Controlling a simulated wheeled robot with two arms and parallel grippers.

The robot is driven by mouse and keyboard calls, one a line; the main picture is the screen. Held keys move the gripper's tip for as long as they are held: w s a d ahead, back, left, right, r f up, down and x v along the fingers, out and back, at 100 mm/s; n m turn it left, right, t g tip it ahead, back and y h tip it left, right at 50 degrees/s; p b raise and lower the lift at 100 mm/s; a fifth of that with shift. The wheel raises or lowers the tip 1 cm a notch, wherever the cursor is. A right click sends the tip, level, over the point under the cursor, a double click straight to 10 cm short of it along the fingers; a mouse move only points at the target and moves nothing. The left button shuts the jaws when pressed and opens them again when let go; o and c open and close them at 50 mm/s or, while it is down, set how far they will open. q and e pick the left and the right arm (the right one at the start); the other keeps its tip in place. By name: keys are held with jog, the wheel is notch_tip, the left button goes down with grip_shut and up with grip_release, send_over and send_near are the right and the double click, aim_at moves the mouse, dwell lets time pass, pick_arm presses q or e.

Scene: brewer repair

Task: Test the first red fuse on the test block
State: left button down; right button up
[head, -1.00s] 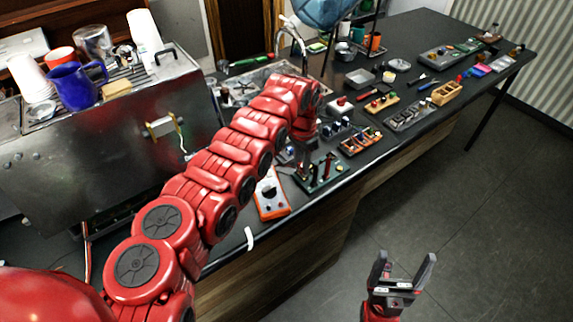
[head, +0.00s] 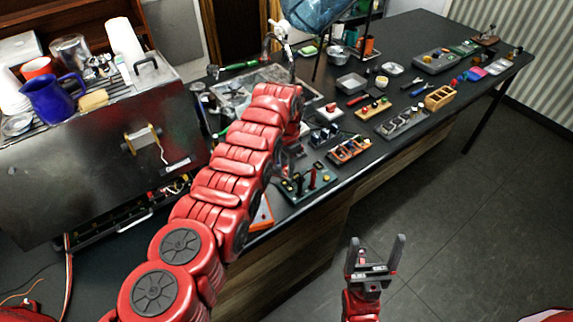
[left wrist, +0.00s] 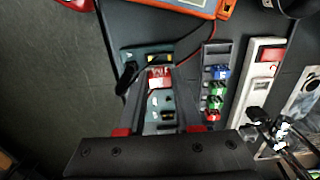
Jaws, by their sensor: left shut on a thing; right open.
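My left gripper (left wrist: 160,88) shows in the left wrist view, with its fingers closed on a small red fuse (left wrist: 158,74). The fuse is over the dark green test block (left wrist: 132,52); I cannot tell whether it touches the contacts. A black post stands on the block beside the fuse, and a yellow part lies just beyond it. In the head view the test block (head: 293,193) is near the table's front edge, with dark and red posts. My red left arm hides the left gripper there. My right gripper (head: 375,246) is open and empty, in front of the table.
An orange meter (left wrist: 222,10) lies beyond the block in the wrist view. A grey rack (left wrist: 211,58) with blue, green and red fuses is right of the block, then a white strip (left wrist: 250,88). The steel brewer (head: 80,170) stands left. Trays and tools cover the table behind.

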pick_arm(q)
notch_tip(320, 180, down, 4)
jog(key=b, duration=0.2)
jog(key=shift+d+b, duration=0.15)
jog(key=shift+b, duration=0.25)
jog(key=shift+r+p, duration=0.25)
jog(key=shift+p, duration=0.05)
jog(key=shift+f, duration=0.2)
jog(key=shift+f+b, duration=0.6)
jog(key=shift+b, duration=0.5)
dwell(1.2)
dwell(1.6)
jog(key=c, duration=0.5)
grip_release()
jog(key=shift+r, duration=0.1)
